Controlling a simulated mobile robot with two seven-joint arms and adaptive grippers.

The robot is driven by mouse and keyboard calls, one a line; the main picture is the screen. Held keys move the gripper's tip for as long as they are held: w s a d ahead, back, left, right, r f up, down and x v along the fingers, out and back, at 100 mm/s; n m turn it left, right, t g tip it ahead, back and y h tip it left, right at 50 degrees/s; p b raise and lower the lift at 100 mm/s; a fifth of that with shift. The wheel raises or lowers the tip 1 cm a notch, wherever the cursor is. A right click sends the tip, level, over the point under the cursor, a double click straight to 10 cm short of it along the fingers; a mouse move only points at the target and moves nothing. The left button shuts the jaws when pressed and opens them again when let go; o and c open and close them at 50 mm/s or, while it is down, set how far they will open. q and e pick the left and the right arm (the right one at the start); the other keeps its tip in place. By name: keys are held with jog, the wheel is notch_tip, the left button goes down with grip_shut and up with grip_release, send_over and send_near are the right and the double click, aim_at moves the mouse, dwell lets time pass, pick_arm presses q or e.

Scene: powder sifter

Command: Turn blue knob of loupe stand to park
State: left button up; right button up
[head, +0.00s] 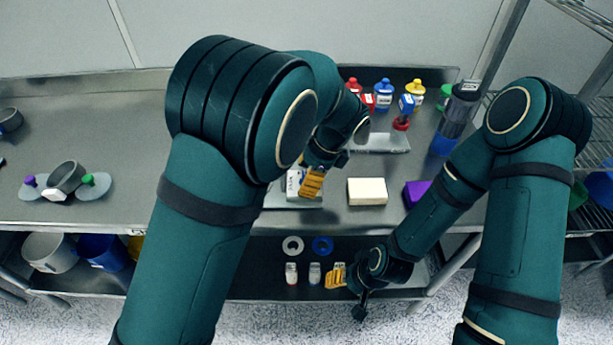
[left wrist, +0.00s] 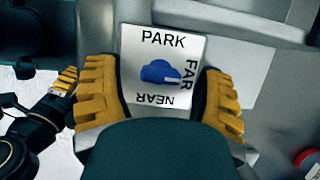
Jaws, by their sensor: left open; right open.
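In the left wrist view, the blue knob (left wrist: 161,73) sits on a white dial plate (left wrist: 140,50) marked PARK, FAR and NEAR. Its light-tipped pointer faces the FAR mark. My left gripper (left wrist: 158,78) is open, its yellow fingers on either side of the plate, apart from the knob. In the head view, my left gripper (head: 311,183) is over the worktop beside the white plate (head: 293,181); the knob cannot be made out there. My right gripper (head: 335,275) is open and low, in front of the lower shelf, away from the stand.
A cream block (head: 367,191) and a purple block (head: 416,192) lie right of the stand. Coloured bottles (head: 383,94) and a dark cylinder (head: 459,108) stand behind. A grey holder with a cup (head: 66,180) is at left.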

pick_arm(q)
grip_shut()
dwell(0.3)
